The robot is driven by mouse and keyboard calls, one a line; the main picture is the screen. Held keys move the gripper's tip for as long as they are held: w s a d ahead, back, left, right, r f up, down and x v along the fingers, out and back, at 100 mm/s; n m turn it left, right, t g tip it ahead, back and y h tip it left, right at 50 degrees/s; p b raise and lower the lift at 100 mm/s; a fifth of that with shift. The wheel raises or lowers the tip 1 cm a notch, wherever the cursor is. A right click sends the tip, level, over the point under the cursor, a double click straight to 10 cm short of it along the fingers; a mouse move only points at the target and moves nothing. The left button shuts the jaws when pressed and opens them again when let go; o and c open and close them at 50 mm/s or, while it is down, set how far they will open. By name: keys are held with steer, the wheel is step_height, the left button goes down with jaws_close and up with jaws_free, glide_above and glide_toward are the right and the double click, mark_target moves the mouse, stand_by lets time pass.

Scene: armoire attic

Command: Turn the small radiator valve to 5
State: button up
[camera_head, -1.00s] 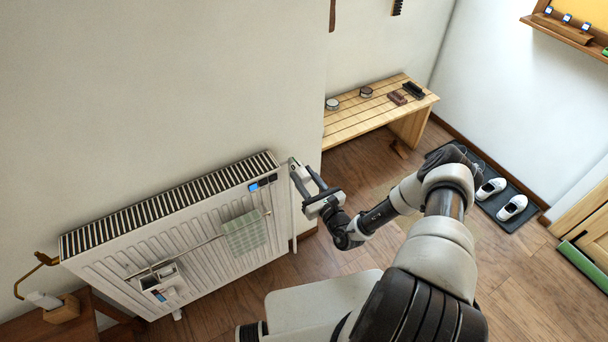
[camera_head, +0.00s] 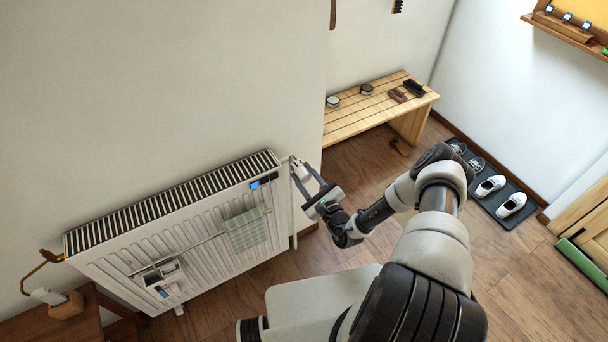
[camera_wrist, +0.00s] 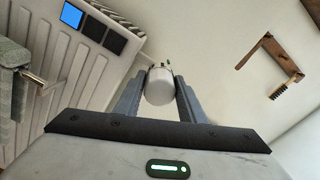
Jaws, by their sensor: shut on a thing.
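The white radiator (camera_head: 190,235) stands against the wall on the left in the head view. Its small white valve knob (camera_wrist: 160,87) shows in the wrist view, between my gripper's two fingers; it also shows at the radiator's right end in the head view (camera_head: 302,171). My gripper (camera_wrist: 159,98) is shut on the valve knob, a finger on either side. It also shows in the head view (camera_head: 306,179). A small green mark and a dark mark show just beyond the knob; I cannot read any number.
A blue display with dark squares (camera_head: 263,182) is on the radiator near the valve. A checked towel (camera_head: 246,231) and a white caddy (camera_head: 160,276) hang on its front. A wooden bench (camera_head: 365,115) stands behind, and a shoe mat (camera_head: 519,187) lies at the right.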

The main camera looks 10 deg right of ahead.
steer(key=o, duration=1)
steer(key=shift+o, duration=0.2)
steer(key=shift+s, duration=0.1)
steer(key=v, duration=1.7)
steer(key=shift+s, duration=0.15)
steer(key=shift+r, duration=0.1)
